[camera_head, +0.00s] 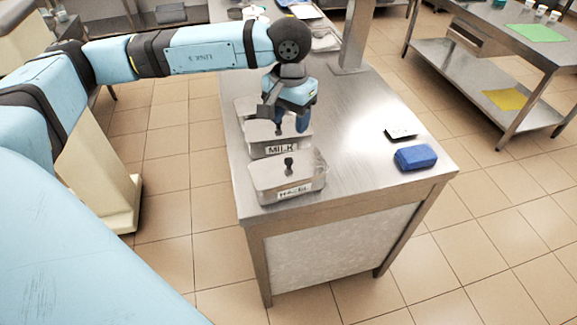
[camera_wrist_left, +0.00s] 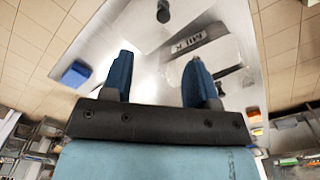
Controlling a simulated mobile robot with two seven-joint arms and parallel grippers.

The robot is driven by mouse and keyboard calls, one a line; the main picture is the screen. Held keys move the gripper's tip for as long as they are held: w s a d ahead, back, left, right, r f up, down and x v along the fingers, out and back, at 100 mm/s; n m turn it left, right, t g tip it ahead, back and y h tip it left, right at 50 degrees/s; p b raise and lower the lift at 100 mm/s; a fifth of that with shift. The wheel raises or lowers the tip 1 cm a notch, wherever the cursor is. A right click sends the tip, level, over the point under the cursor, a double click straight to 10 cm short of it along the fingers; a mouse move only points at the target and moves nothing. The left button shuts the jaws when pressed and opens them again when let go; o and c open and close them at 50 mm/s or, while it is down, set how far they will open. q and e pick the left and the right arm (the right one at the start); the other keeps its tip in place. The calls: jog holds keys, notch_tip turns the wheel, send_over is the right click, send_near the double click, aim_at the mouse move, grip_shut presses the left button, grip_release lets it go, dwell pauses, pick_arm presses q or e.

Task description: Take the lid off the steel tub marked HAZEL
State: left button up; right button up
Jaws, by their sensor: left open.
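The steel tub marked HAZEL (camera_head: 262,196) stands near the front left corner of the steel table, with its lid (camera_head: 268,175) on and a dark knob (camera_head: 289,164) in the lid's middle. In the left wrist view the lid (camera_wrist_left: 140,25) and knob (camera_wrist_left: 163,12) show at the top edge, beyond the fingertips. The tub marked MILK (camera_head: 300,143) stands just behind it and also shows in the left wrist view (camera_wrist_left: 225,50). My left gripper (camera_head: 290,121) is open and empty, over the MILK tub and partly hiding it. My right gripper is out of view.
A blue block (camera_head: 415,157) and a small dark-and-white flat item (camera_head: 401,133) lie on the right of the steel table (camera_head: 350,150). The tabletop between them and the tubs is clear. A post (camera_head: 356,35) rises farther back. Another table (camera_head: 500,30) stands at the upper right.

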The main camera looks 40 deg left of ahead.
pick_arm(q)
jog(key=p, duration=0.1)
send_over(289, 159)
notch_tip(289, 159, down, 8)
jog(key=shift+s+f, duration=0.15)
jog(key=shift+f+p, duration=0.75)
jog(key=shift+f, duration=1.9)
jog(key=c, duration=1)
